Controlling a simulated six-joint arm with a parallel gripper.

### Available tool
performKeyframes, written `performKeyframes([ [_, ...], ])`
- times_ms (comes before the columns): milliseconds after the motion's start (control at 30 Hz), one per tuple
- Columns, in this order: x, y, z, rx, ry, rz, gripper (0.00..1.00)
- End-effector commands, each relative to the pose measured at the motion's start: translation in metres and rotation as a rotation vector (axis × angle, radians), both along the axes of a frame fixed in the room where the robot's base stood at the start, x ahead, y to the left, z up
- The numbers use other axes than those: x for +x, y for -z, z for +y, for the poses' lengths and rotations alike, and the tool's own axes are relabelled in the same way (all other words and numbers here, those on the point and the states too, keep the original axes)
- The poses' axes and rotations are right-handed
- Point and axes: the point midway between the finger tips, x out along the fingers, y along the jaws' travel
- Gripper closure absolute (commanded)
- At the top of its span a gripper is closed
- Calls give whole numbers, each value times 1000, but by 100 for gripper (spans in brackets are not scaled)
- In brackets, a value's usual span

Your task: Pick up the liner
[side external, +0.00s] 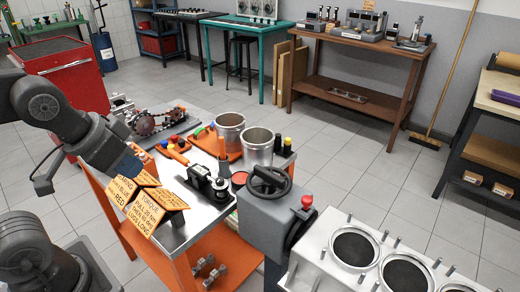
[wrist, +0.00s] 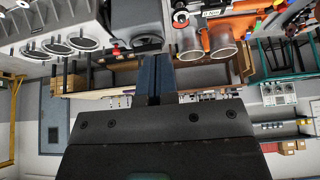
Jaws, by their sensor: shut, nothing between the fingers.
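Two open silvery metal cylinders, which look like liners, stand upright on the orange-framed work table (side external: 185,235). One liner (side external: 230,138) is farther back and the other liner (side external: 258,150) is nearer, to its right. The wrist view also shows one liner (wrist: 188,45) and a second liner (wrist: 221,45) near the top, right of the fingers. My gripper (wrist: 156,75) is shut and empty, its two blue-grey fingers together. In the side view my arm ends at the table's left, apart from both liners; its fingertips are hard to make out there.
A dark device (side external: 208,185), an orange tray (side external: 195,150) with coloured parts and dark bottles (side external: 282,145) surround the liners. A grey machine with a handwheel (side external: 268,185) stands right of them, beside an engine block (side external: 345,270).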

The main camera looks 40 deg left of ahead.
Motion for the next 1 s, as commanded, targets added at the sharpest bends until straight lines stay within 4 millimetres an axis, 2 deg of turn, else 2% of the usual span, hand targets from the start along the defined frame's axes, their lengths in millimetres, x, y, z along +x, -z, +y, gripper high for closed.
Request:
performKeyframes([
  [367, 0, 0, 0, 0, 0, 0, 99],
  [733, 0, 0, 0, 0, 0, 0, 64],
  [1000, 2, -2, 0, -2, -7, 2, 62],
])
